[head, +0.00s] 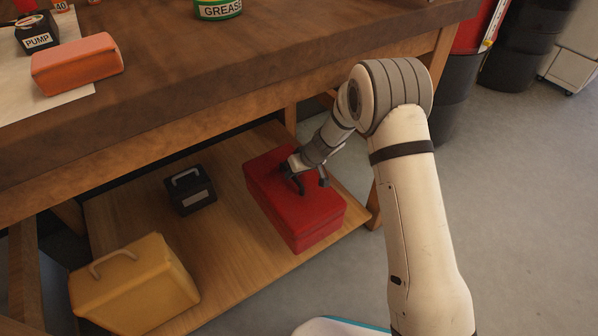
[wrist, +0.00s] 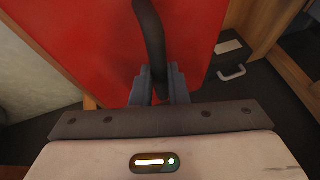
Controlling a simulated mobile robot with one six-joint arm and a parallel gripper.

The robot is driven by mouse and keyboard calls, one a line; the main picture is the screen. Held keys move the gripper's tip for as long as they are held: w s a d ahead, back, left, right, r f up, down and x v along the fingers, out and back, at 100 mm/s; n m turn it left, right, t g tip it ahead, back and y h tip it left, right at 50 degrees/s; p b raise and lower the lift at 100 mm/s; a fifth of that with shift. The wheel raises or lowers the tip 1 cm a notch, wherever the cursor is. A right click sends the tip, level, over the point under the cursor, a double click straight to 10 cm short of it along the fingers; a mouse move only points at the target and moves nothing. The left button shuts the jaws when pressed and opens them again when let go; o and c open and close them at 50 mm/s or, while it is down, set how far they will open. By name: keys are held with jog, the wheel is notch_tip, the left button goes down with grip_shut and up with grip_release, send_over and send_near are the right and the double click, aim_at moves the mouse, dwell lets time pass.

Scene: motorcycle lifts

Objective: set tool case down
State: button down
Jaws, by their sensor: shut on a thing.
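A red tool case (head: 292,204) is at the right end of the low wooden shelf under the workbench. Its red top also fills much of the wrist view (wrist: 85,40), with a dark handle (wrist: 152,45) running up the middle. My gripper (head: 307,183) is over the case's top, and its fingers (wrist: 159,88) are shut on the handle in the wrist view. The case looks level. I cannot tell whether its underside touches the shelf or is just above it.
The lower shelf (head: 235,245) also holds a small black case (head: 189,190) and a yellow case (head: 135,285) to the left. The workbench top (head: 180,95) overhangs the shelf, with a bench leg (head: 377,200) close on the right. Bare shelf shows between the cases.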

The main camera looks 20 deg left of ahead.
aim_at(294, 185)
jog(key=shift+w+a+f+b, duration=0.1)
jog(key=shift+f+b, duration=1.05)
jog(key=shift+f, duration=2.1)
jog(key=shift+f+b, duration=0.55)
jog(key=shift+b, duration=0.2)
jog(key=c, duration=1.3)
grip_release()
jog(key=shift+f, duration=0.15)
jog(key=p+v, duration=0.2)
jog(key=v, duration=0.6)
